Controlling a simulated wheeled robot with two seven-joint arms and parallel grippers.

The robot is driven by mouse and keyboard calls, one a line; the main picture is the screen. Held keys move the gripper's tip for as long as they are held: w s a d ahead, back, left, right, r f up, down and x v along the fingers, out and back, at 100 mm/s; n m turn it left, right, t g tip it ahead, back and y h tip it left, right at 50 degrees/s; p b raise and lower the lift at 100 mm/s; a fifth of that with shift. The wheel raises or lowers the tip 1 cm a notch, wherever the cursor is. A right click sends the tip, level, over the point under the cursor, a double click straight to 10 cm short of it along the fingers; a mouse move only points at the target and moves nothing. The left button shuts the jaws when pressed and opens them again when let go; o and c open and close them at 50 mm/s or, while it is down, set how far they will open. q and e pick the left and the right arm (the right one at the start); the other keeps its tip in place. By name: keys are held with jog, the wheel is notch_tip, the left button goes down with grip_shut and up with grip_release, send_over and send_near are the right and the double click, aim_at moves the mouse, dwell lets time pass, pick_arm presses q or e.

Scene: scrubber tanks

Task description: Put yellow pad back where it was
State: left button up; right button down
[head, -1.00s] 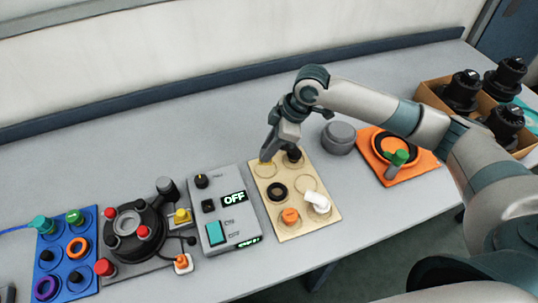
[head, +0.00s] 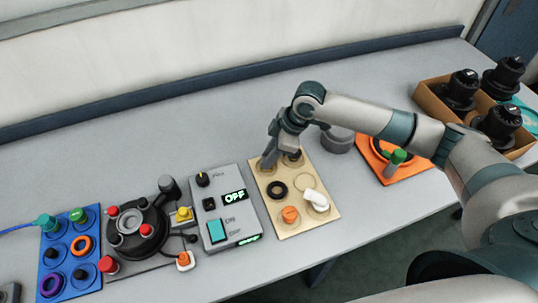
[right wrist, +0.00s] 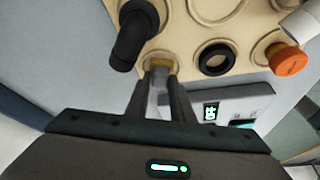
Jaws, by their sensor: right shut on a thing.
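The beige board (head: 285,226) with round recesses lies on the table. My right gripper (head: 267,163) reaches down to its upper left recess. In the right wrist view the fingers (right wrist: 162,75) are shut on the yellow pad (right wrist: 160,62), of which only a small strip shows between the tips. The pad is at or just over that recess; I cannot tell whether it rests on the bottom. In the head view the gripper hides the pad. The board also holds a black ring (head: 277,190), an orange knob (head: 290,214), a white fitting (head: 316,200) and a black elbow piece (right wrist: 134,35). My left gripper is not in view.
A grey control box (head: 226,208) reading OFF stands left of the board. Further left are a black round device (head: 138,228) and a blue tray (head: 52,282). A grey cylinder (head: 337,140) and an orange tray (head: 390,174) stand to the right. The table behind is clear.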

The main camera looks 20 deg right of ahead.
jog(key=c, duration=1.5)
grip_release()
jog(key=shift+c, duration=0.2)
jog(key=b+v, duration=0.2)
jog(key=v, duration=1)
jog(key=shift+b, duration=0.3)
jog(key=shift+r, duration=0.1)
